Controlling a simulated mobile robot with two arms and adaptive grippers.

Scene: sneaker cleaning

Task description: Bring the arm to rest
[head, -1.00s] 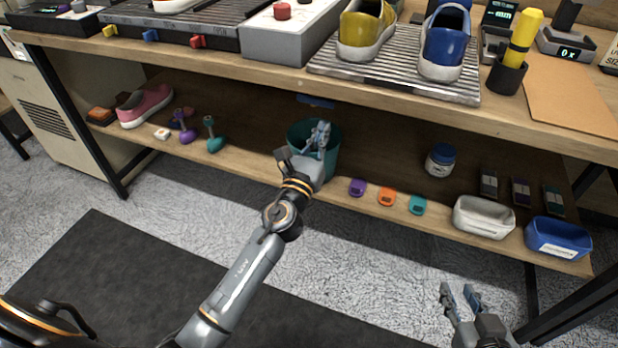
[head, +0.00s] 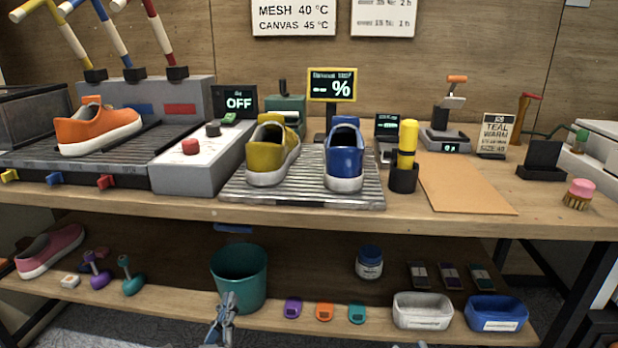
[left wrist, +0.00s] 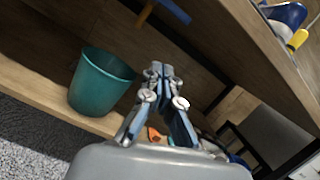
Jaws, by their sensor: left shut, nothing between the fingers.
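My left gripper (head: 226,298) is at the bottom of the head view, in front of the lower part of the teal bucket (head: 239,279). Its fingers are shut with nothing between them; the fingertips also show in the left wrist view (left wrist: 160,72). In that view the teal bucket (left wrist: 100,80) stands to the left of the fingers, apart from them. Most of my left arm is out of the head view. Only a small tip of my right gripper (head: 411,345) shows at the bottom edge, so its jaws are hidden.
The bench top (head: 110,197) holds an orange sneaker (head: 97,130), a yellow sneaker (head: 272,155) and a blue sneaker (head: 344,155). The lower shelf (head: 180,303) holds a pink shoe (head: 50,252), small coloured items, a jar (head: 369,262), a white bin (head: 422,311) and a blue bin (head: 496,313).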

